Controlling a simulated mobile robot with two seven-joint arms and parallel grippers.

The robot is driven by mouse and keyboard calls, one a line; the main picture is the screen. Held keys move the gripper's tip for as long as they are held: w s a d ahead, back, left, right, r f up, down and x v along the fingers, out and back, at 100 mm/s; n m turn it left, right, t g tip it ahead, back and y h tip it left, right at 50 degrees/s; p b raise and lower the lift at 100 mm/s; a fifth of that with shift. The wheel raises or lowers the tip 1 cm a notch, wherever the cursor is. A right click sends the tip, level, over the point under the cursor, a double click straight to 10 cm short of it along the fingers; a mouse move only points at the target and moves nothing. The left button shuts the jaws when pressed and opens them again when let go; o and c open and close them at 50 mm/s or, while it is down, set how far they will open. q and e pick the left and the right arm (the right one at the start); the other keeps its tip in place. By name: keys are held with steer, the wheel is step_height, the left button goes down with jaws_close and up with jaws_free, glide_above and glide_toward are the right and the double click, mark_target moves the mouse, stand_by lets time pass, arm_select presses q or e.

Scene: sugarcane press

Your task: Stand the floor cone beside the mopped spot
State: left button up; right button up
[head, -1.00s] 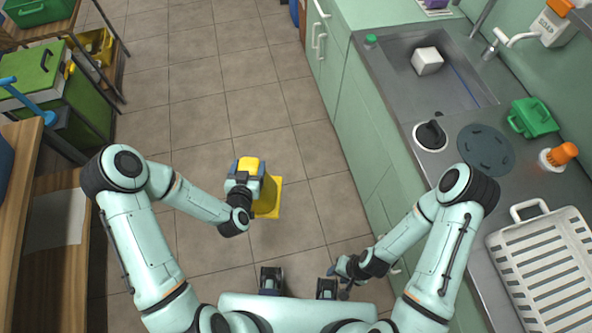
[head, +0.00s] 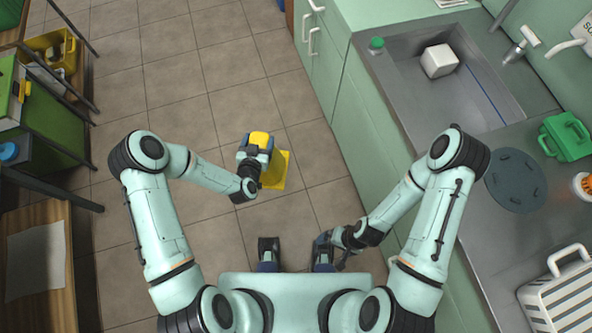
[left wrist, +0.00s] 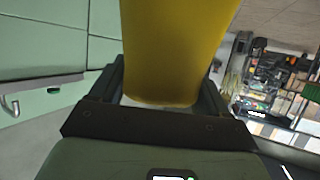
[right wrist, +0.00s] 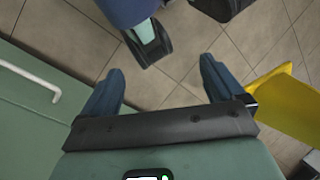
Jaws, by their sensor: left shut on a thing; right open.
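The yellow floor cone (head: 274,174) has a square base and leans a little in the head view. My left gripper (head: 257,146) is shut on its upper part. In the left wrist view the cone's yellow body (left wrist: 172,45) fills the space between the fingers. Whether its base touches the floor is not clear. My right gripper (head: 327,246) is open and empty, low by the cabinet front. The right wrist view shows its two spread fingers (right wrist: 160,88) and a yellow part of the cone (right wrist: 290,100) to their right. I cannot make out a mopped spot on the tiles.
Green cabinets (head: 345,120) and a counter with a sink (head: 480,95) line the right side. A wooden table (head: 58,235) and a rack with a yellow bin (head: 45,42) stand at the left. The tiled floor (head: 170,75) ahead of the cone is clear.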

arm_select(q)
steer(key=w+d+f+m+h+b, duration=0.1)
steer(key=d+f+b, duration=0.25)
steer(key=f, duration=0.45)
steer(key=d+f+m+g+h+b, duration=0.1)
steer(key=d+f+m+h+b, duration=0.1)
steer(key=d+f, duration=0.4)
steer(key=w+d+f+m+h+b, duration=0.1)
steer(key=d+f+b, duration=0.15)
steer(key=f, duration=0.65)
arm_select(e)
step_height(320, 180, down, 10)
steer(key=w+t+b, duration=0.1)
steer(key=b, duration=0.1)
arm_select(q)
step_height(320, 180, down, 19)
steer(key=b, duration=0.5)
steer(key=shift+s, duration=0.2)
arm_select(e)
steer(key=w+d+f+t, duration=0.1)
steer(key=w+d+f, duration=0.1)
steer(key=w, duration=0.3)
steer(key=w+d+f+m+t+h, duration=0.1)
steer(key=w+d+f+t, duration=0.1)
steer(key=w+d+f, duration=0.1)
steer(key=shift+w+f+h, duration=0.3)
steer(key=shift+w+f, duration=0.45)
steer(key=shift+w, duration=0.2)
arm_select(q)
steer(key=shift+d, duration=0.1)
